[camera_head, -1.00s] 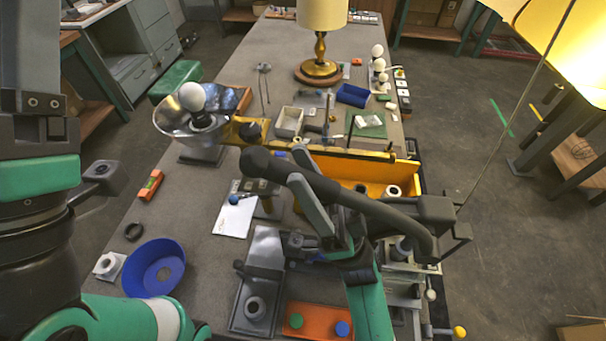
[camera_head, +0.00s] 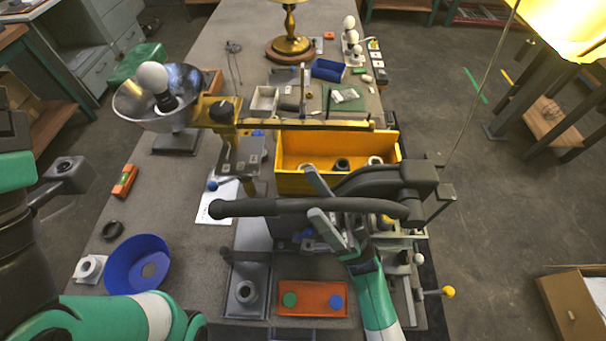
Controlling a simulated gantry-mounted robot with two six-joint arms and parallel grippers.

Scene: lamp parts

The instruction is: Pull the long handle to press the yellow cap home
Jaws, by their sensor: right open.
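The long dark grey handle (camera_head: 262,208) lies nearly level across the middle, its rounded free end at the left and its pivot at the press (camera_head: 418,178) on the right. My right gripper (camera_head: 321,205) comes up from below, with one finger beyond the handle and one on the near side. It is open around the handle; I cannot tell whether the fingers touch it.
A yellow bin (camera_head: 290,150) stands behind the handle. A metal reflector with a bulb (camera_head: 153,78) is at the back left. A blue bowl (camera_head: 122,270) and an orange tray (camera_head: 295,309) lie in front. A yellow-knobbed lever (camera_head: 449,291) sticks out at the right.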

